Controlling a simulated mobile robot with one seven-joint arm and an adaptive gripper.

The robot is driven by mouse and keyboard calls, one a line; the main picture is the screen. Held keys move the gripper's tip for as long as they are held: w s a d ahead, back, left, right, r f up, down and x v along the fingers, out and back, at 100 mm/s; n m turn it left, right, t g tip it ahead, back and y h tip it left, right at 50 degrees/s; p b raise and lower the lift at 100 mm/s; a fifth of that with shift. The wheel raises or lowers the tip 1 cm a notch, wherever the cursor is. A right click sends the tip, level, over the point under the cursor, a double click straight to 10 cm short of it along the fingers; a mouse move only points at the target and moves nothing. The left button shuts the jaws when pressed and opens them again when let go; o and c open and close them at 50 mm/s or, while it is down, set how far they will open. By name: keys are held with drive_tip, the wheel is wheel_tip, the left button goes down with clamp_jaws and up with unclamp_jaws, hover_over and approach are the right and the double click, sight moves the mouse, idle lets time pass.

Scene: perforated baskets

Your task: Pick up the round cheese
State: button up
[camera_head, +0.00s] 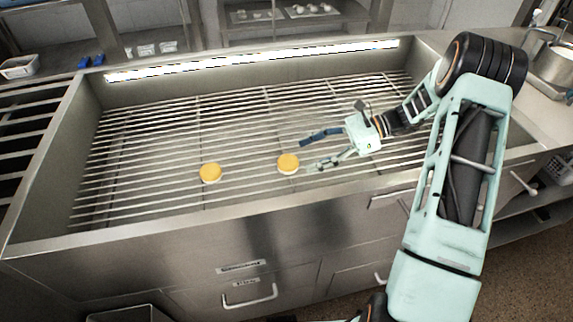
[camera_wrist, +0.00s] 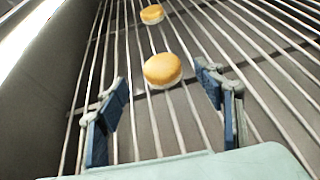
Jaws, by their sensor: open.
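Two round cheeses with yellow-orange tops and pale sides lie on the metal rack. The nearer cheese (camera_head: 288,163) is just left of my gripper (camera_head: 312,152); it also shows in the wrist view (camera_wrist: 163,70). The other cheese (camera_head: 210,173) is farther left and appears farther off in the wrist view (camera_wrist: 152,14). My gripper is open and empty, with its blue-padded fingers spread. In the wrist view the gripper (camera_wrist: 163,112) points toward the nearer cheese, which sits ahead between the lines of the two fingers, apart from both.
The barred rack (camera_head: 150,150) is set in a steel basin with raised walls; the front rim (camera_head: 180,230) runs along the near side. The rack is otherwise clear. Blue items (camera_head: 91,61) lie beyond the back left rim, and a metal pot (camera_head: 555,62) stands at the right.

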sight(295, 160)
drive_tip(key=x, duration=0.7)
drive_tip(key=shift+w+d+f+b, duration=0.1)
drive_tip(key=shift+f+b, duration=0.05)
drive_tip(key=shift+b, duration=0.25)
drive_tip(key=c, duration=1.3)
